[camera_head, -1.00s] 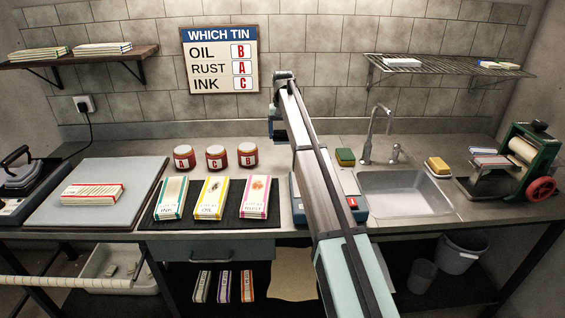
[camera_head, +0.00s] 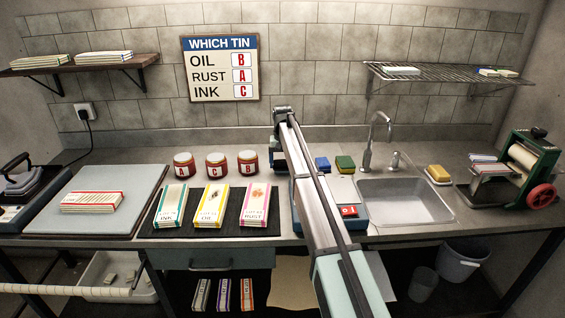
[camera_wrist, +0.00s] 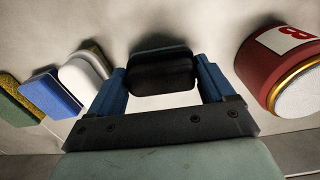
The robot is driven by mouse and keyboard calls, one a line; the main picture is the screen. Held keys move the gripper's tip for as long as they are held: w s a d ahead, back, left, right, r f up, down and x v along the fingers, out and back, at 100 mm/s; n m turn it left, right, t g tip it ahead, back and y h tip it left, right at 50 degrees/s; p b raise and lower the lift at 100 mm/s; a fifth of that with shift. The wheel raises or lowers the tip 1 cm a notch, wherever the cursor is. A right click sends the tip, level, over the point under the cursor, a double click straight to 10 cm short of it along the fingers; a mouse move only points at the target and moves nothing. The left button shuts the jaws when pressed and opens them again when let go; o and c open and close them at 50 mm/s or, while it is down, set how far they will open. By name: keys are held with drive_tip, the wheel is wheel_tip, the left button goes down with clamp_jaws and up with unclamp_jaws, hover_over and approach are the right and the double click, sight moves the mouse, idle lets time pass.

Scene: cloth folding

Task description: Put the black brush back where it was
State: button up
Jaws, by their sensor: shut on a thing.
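In the wrist view the black brush (camera_wrist: 163,72) is between the blue fingers of my gripper (camera_wrist: 162,85), which is shut on it. It is over or on the pale worktop; I cannot tell whether it touches. To its left are a white block or brush (camera_wrist: 84,72), a blue one (camera_wrist: 52,92) and a yellow-green sponge (camera_wrist: 14,100). To its right is the red tin labelled B (camera_wrist: 285,65). In the head view my arm's end (camera_head: 283,113) is low near the back of the counter, right of that tin (camera_head: 248,161).
Tins A (camera_head: 184,165) and C (camera_head: 217,165) stand left of B, behind the dark mat (camera_head: 172,222) bearing several packs.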

sight(283, 160)
drive_tip(key=shift+f, duration=0.15)
drive_tip(key=o, duration=0.9)
drive_tip(key=shift+c, duration=0.2)
wheel_tip(283, 160, up, 12)
drive_tip(key=shift+r, duration=0.2)
drive_tip(key=w+d+r+m, duration=0.1)
drive_tip(key=d+r+m, duration=0.1)
drive_tip(key=d+m, duration=0.65)
drive_tip(key=w+d+r+m, duration=0.1)
drive_tip(key=d+r+m, duration=0.1)
drive_tip(key=d+m, duration=0.7)
drive_tip(key=shift+m, duration=0.25)
drive_tip(key=f, duration=0.9)
drive_tip(key=shift+a+f, duration=0.3)
drive_tip(key=shift+a, duration=0.1)
